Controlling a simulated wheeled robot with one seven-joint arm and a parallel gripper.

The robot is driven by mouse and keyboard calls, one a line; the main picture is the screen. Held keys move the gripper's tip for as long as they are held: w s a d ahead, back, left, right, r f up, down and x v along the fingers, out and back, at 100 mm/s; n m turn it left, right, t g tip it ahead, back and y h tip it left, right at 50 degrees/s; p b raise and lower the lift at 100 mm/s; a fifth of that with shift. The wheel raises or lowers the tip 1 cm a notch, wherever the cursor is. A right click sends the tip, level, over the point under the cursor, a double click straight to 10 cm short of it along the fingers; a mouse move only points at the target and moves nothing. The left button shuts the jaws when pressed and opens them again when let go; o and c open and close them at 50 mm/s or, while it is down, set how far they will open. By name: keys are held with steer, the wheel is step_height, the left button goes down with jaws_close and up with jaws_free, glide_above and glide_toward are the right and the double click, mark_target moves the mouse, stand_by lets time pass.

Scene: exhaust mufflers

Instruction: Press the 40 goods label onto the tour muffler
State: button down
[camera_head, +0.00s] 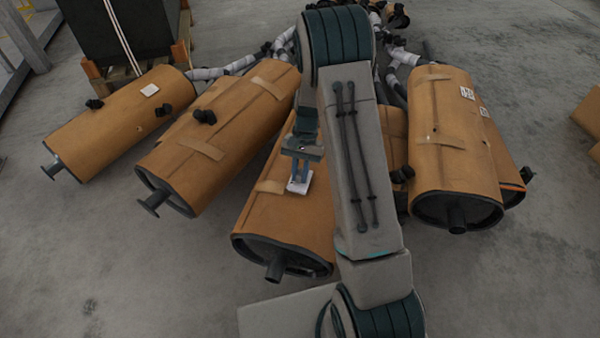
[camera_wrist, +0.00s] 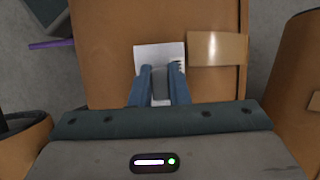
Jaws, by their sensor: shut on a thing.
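A brown wrapped muffler (camera_head: 272,222) lies in the middle of the head view, partly hidden behind my arm. My gripper (camera_head: 299,180) points down over it. It is shut on a white label (camera_head: 298,187), which lies at or very close to the muffler's surface; I cannot tell whether it touches. In the wrist view the fingertips (camera_wrist: 165,72) cover the middle of the label (camera_wrist: 150,53), with dark print at its right edge. The label sits left of a tan tape strip (camera_wrist: 216,49) on the muffler (camera_wrist: 105,80). No name is readable on any muffler.
Two mufflers (camera_head: 125,122) (camera_head: 212,138) lie to the left, the far one with a white label (camera_head: 149,90). A muffler with white labels (camera_head: 452,150) lies to the right, against another. Pipes and a pallet load (camera_head: 118,30) are behind. Grey floor in front is clear.

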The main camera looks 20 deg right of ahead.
steer(key=shift+r+p, duration=1.9)
steer(key=shift+r, duration=0.65)
